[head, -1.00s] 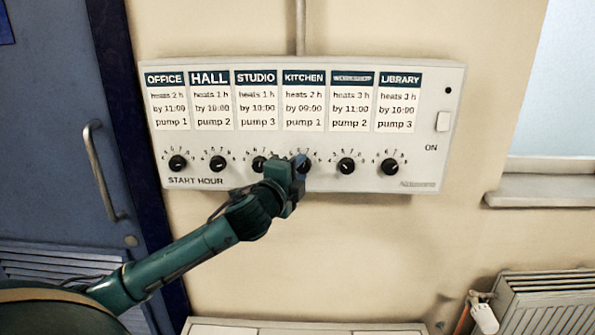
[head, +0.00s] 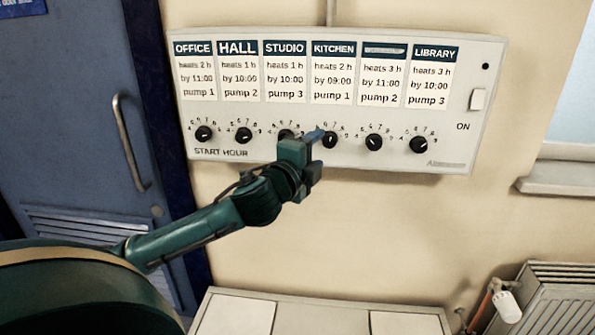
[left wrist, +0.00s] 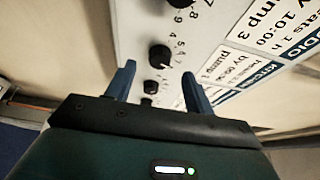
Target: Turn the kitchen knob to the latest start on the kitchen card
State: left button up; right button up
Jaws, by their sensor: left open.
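The kitchen card (head: 333,75) on the white panel (head: 420,158) reads heats 2 h, by 09:00, pump 1. Below it is the black kitchen knob (head: 329,140) with a ring of hour numbers; I cannot read its pointer surely. My left gripper (head: 316,137) is open and empty, just left of this knob in the head view, and hides part of its dial. In the left wrist view the kitchen knob (left wrist: 160,58) appears between the two open fingertips (left wrist: 158,72); I see no contact. My right gripper is not in view.
Other knobs stand close on both sides: the studio knob (head: 286,136), partly behind my gripper, and the workshop knob (head: 374,142). A white switch (head: 477,99) marked ON is at the right. A blue door (head: 85,120) is left, a radiator (head: 550,300) lower right.

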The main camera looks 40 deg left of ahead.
pick_arm(q)
jog(key=s+d+b, duration=0.1)
jog(key=s+b, duration=0.1)
jog(key=s, duration=0.6)
jog(key=shift+s+d, duration=0.2)
jog(key=shift+s, duration=0.15)
jog(key=s+d+f+n+g+h, duration=0.1)
jog(key=d+f+n+g, duration=0.15)
jog(key=f, duration=0.85)
jog(key=s+d+f+n+g+h, duration=0.1)
jog(key=d+f+n+g+h, duration=0.15)
jog(key=f, duration=0.95)
jog(key=s+d+f+n+g+h, duration=0.1)
jog(key=s+d+f+n, duration=0.3)
jog(key=s+d+f, duration=0.2)
jog(key=s+d+f+n+g+h, duration=0.1)
jog(key=s+d+f+n, duration=0.3)
jog(key=f, duration=0.7)
jog(key=s+d, duration=0.2)
jog(key=d, duration=0.2)
jog(key=shift+s+d, duration=0.15)
jog(key=shift+d, duration=0.1)
